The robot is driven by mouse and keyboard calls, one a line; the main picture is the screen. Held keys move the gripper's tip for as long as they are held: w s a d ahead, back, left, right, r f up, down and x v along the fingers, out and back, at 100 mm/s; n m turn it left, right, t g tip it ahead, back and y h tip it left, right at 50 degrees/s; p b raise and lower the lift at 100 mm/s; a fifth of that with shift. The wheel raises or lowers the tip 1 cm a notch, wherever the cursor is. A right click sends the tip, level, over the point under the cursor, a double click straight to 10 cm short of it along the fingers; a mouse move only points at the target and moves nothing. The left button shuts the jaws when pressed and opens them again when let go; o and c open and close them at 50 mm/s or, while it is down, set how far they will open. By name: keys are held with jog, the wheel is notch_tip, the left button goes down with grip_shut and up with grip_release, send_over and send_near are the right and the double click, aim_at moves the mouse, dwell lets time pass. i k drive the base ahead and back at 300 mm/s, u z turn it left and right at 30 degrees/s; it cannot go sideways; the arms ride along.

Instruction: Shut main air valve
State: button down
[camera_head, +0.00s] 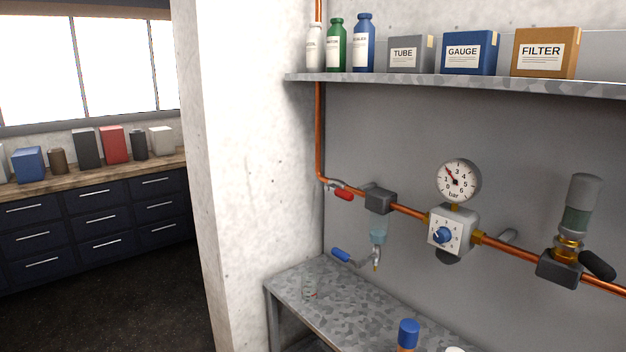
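A valve with a red lever (343,194) sits on the copper pipe (408,211), just right of the pipe's bend at the wall corner. The lever lies roughly along the pipe, sloping slightly down to the right. No label on it is readable. My gripper is not in view.
A grey metal bench (325,293) stands below the pipe, with a blue-capped bottle (408,334) at the front. A shelf (440,82) above holds bottles and boxes. A white pillar (215,150) stands left. A tall grey unit (580,205) is on the pipe at right. The floor at left is clear.

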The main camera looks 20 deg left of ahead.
aim_at(340, 193)
jog(key=u, duration=0.75)
jog(key=i, duration=0.85)
jog(key=u, duration=0.9)
